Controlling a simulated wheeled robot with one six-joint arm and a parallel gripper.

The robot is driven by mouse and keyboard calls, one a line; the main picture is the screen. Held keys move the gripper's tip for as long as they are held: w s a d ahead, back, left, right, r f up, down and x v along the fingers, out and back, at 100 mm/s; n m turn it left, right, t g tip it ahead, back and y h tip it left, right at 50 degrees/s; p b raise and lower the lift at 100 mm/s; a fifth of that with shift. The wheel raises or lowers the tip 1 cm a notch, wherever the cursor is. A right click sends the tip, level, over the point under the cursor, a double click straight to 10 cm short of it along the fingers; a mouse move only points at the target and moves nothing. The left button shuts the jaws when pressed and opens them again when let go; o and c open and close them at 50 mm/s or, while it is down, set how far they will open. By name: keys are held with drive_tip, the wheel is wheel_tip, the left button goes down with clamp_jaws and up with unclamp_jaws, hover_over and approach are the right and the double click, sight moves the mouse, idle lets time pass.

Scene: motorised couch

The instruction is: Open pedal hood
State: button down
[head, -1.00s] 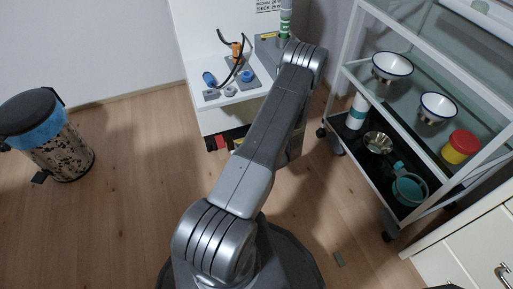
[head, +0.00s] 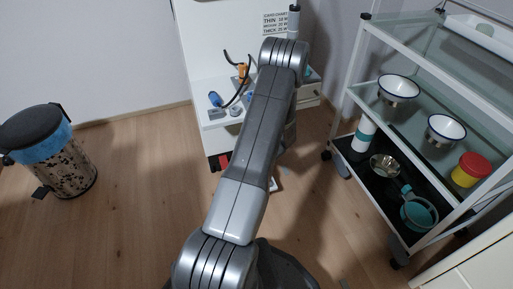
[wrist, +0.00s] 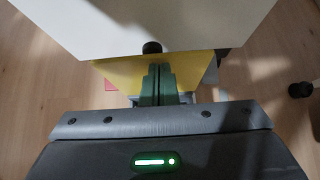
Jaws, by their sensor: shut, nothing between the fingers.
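A yellow panel (wrist: 115,73), which may be the pedal hood, lies under the white unit's edge in the wrist view. It shows on both sides of my fingers. My gripper (wrist: 158,68) has green fingers, closed together with nothing between them. They overlap the yellow panel in the picture; I cannot tell whether they touch it. A black knob (wrist: 152,48) sits at the white edge just beyond the fingertips. In the head view my arm hides the gripper and the yellow panel. A small red part (head: 213,163) shows low under the white unit (head: 210,88).
A glass-shelved trolley (head: 350,98) with bowls stands close on the right. A pedal bin (head: 62,165) stands at the left. Connectors and a black cable (head: 227,62) lie on the white unit. Wood floor (head: 140,215) is clear between bin and unit.

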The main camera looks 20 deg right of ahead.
drive_tip(key=shift+w, duration=0.2)
idle(0.4)
drive_tip(key=p+v, duration=0.3)
drive_tip(key=v, duration=1.1)
drive_tip(key=shift+w, duration=0.1)
drive_tip(key=b+x, duration=0.3)
drive_tip(key=x, duration=1)
drive_tip(key=shift+w+f, duration=0.2)
drive_tip(key=shift+f, duration=0.1)
